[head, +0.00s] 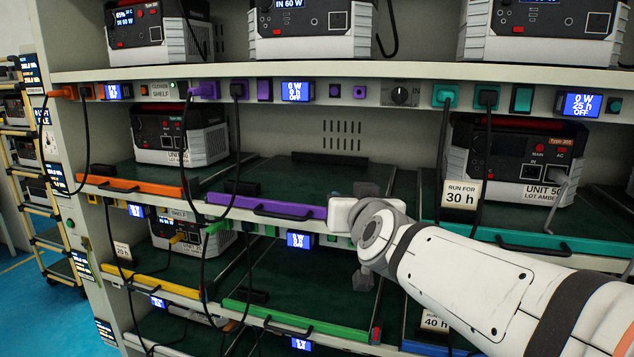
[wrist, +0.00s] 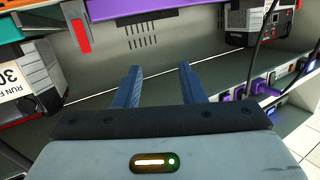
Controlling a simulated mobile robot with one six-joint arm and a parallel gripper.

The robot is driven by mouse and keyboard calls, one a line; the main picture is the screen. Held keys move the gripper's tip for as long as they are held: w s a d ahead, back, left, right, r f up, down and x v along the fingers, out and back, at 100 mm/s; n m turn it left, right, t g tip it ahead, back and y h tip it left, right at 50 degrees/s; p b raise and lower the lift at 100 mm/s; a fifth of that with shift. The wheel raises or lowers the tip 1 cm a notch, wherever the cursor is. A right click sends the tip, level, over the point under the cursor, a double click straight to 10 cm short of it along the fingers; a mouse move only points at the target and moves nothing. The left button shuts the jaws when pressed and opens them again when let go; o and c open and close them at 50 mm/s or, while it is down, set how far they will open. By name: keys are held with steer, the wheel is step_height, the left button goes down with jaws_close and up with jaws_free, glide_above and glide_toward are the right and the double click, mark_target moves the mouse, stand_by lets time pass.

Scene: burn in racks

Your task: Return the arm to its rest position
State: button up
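My arm (head: 470,280) reaches in from the lower right of the head view. Its wrist end is in front of the middle bays, near the right end of the purple-fronted tray (head: 265,206). The arm's wrist mostly hides my gripper there. In the wrist view my gripper (wrist: 161,72) shows two blue fingers standing apart, with nothing between them. Beyond them is the grey inside of the rack, and the picture looks turned over. The purple tray front (wrist: 150,12) crosses the top of the wrist view.
A power unit (head: 180,135) sits on the orange-fronted tray, and another (head: 520,160) on the teal-fronted tray. Black cables (head: 222,185) hang before the shelves on the left. A "run for 30 h" card (head: 461,194) stands beside my arm. Open blue floor (head: 45,310) shows at left.

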steer(key=s+d+f+g, duration=0.3)
steer(key=s+f+g, duration=0.1)
steer(key=s+f, duration=0.3)
steer(key=s+d+f+g+h, duration=0.1)
steer(key=s+d+f+g, duration=0.1)
steer(key=s+f+g, duration=0.2)
steer(key=s+d+f+g+h, duration=0.1)
steer(key=s+d+f+g, duration=0.2)
steer(key=s+f, duration=0.7)
step_height(320, 180, down, 3)
steer(key=shift+s+d+r+m+g, duration=0.1)
steer(key=shift+s+d+m+g, duration=0.15)
steer(key=shift+g, duration=0.85)
